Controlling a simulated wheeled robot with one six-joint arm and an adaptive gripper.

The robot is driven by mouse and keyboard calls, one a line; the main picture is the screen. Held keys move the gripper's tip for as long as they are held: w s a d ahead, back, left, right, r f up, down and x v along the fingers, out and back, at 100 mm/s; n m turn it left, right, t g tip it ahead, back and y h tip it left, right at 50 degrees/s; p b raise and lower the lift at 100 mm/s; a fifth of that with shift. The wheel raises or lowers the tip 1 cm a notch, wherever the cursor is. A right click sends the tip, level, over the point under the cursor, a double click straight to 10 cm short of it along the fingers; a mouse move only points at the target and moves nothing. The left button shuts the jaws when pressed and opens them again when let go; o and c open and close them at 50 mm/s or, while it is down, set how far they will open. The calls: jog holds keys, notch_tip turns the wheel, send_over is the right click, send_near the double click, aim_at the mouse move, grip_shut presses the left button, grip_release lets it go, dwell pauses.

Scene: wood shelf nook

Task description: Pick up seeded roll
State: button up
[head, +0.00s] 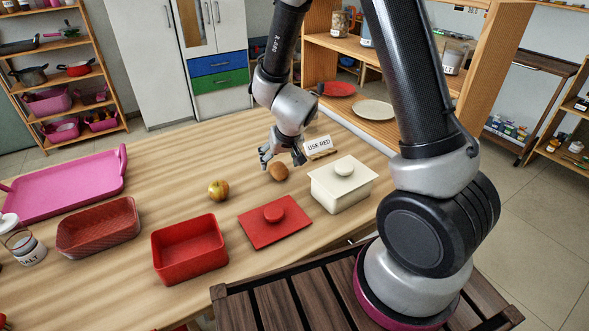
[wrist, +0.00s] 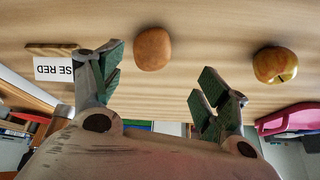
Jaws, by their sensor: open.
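The seeded roll (head: 278,171) is a small round brown bun on the wooden table, left of the white lidded box. In the wrist view the roll (wrist: 152,48) lies beyond the fingertips, nearer the left finger, with nothing gripping it. My gripper (head: 283,155) is open and empty, just above and behind the roll in the head view. Its two green-padded fingers (wrist: 158,78) are spread wide in the wrist view. Seeds on the roll are too small to make out.
A yellow-red apple (head: 218,190) sits left of the roll. A "USE RED" sign (head: 319,146) stands close behind right. A cream lidded box (head: 340,190), red lid (head: 256,229), open red box (head: 190,262), red basket (head: 98,242) and pink tray (head: 75,188) occupy the table.

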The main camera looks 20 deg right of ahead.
aim_at(279, 166)
jog(key=shift+w+d+r+n+h, duration=0.1)
jog(key=shift+w+d+n+h, duration=0.25)
jog(key=shift+d, duration=0.25)
jog(key=shift+x, duration=3.85)
jog(key=shift+w+a+r, duration=0.1)
jog(key=shift+a, duration=0.1)
jog(key=c, duration=1)
